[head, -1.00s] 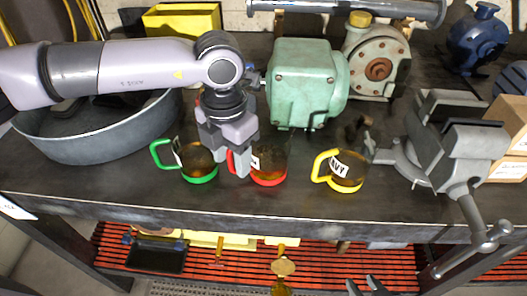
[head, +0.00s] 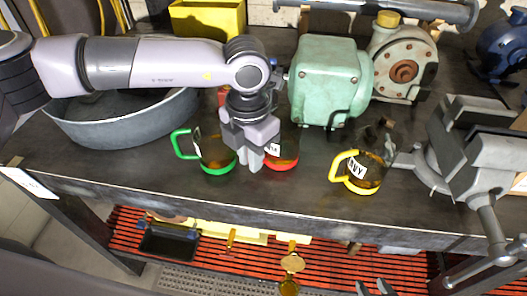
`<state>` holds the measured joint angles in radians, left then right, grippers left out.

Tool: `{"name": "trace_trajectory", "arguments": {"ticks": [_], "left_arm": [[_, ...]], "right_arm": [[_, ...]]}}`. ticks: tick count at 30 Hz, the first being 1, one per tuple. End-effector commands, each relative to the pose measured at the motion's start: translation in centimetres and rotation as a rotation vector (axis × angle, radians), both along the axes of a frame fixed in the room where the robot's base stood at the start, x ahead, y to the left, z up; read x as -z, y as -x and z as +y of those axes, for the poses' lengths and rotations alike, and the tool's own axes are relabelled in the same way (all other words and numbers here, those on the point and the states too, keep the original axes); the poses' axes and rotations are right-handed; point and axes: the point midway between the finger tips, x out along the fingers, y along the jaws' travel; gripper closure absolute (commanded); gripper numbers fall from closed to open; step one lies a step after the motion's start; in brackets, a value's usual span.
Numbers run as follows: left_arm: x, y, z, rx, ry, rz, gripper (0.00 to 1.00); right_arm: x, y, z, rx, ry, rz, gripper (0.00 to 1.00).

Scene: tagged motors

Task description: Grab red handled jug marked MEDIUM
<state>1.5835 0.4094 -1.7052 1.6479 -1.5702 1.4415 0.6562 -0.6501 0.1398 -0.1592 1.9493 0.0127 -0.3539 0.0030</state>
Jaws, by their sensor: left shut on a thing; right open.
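The red handled jug (head: 284,162) is clear with a red base and amber liquid, standing on the dark bench between two other jugs. Its white label is partly covered, so I cannot read the whole word. My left gripper (head: 256,162) comes down from above at the jug's left side and is shut on its red handle, which the fingers hide. The green handled jug (head: 217,160) stands close to its left, near the fingers. The yellow handled jug (head: 362,180) stands apart to the right. My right gripper (head: 375,289) is open, low at the bottom edge, only its tips showing.
A round grey metal pan (head: 120,130) lies behind on the left. A green motor housing (head: 328,85) stands just behind the jugs. A grey vise (head: 470,140) is at the right. The bench's front edge runs close in front of the jugs.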

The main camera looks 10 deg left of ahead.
Motion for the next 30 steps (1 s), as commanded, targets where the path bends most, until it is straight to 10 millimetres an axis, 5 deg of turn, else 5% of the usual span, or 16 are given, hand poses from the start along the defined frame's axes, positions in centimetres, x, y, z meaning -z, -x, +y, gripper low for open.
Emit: {"name": "trace_trajectory", "arguments": {"ticks": [14,30], "left_arm": [[-2.6,-0.1,0.0,0.0,0.001,-0.004,1.0],[-9.8,-0.1,0.0,-0.001,0.001,-0.004,1.0]], "right_arm": [[0.4,0.0,0.0,0.0,0.0,0.0,0.57],[1.2,0.0,0.0,0.0,0.0,-0.001,0.57]]}}
